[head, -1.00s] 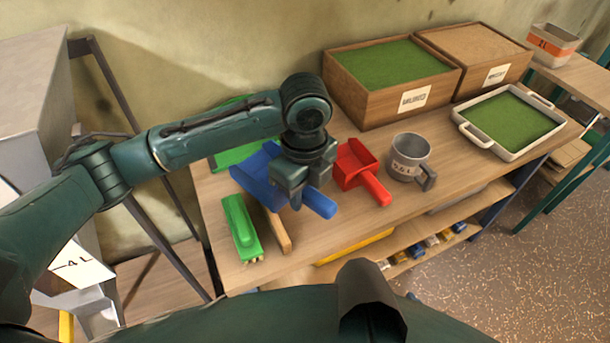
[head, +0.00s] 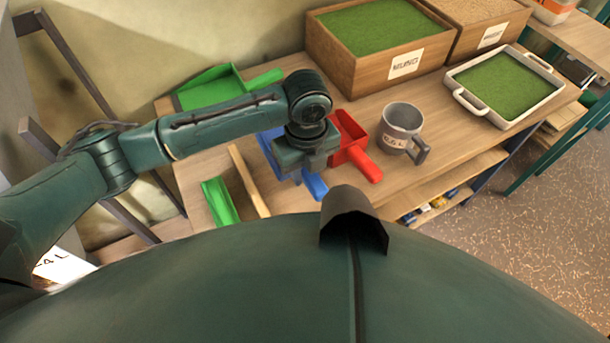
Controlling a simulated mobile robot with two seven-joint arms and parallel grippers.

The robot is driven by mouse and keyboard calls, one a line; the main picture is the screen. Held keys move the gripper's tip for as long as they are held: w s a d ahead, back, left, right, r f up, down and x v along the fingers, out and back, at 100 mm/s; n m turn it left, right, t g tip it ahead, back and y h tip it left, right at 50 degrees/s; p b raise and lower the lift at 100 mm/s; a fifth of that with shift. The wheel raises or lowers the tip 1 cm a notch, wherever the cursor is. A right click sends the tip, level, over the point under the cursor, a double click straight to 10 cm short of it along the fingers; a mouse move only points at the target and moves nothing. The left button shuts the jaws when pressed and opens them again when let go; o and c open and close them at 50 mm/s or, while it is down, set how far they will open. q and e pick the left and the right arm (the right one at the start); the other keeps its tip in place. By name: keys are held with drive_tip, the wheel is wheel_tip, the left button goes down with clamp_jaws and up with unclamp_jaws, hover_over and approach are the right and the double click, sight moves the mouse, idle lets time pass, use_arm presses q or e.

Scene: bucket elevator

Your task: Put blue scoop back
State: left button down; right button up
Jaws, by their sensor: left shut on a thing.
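The blue scoop (head: 315,187) is at the middle of the wooden table, left of the red scoop. Its handle end points toward me and part of its pan shows behind the gripper. My left gripper (head: 303,170) is shut on the blue scoop from above; the wrist hides much of the scoop and the fingertips. I cannot tell whether the scoop touches the table. My right gripper is not in view.
The red scoop (head: 352,140) lies close on the right, then a grey mug (head: 401,130). A wooden stick (head: 248,182), green brush (head: 219,202) and green scoop (head: 208,90) are on the left. Wooden boxes (head: 385,75) and a white tray (head: 535,105) stand behind and right.

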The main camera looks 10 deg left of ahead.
use_arm(q)
drive_tip(key=shift+f, duration=1.8)
drive_tip(key=shift+f, duration=0.1)
drive_tip(key=c, duration=1.1)
unclamp_jaws()
wheel_tip(320, 180, up, 12)
drive_tip(key=shift+r, duration=0.15)
drive_tip(key=shift+s, duration=0.1)
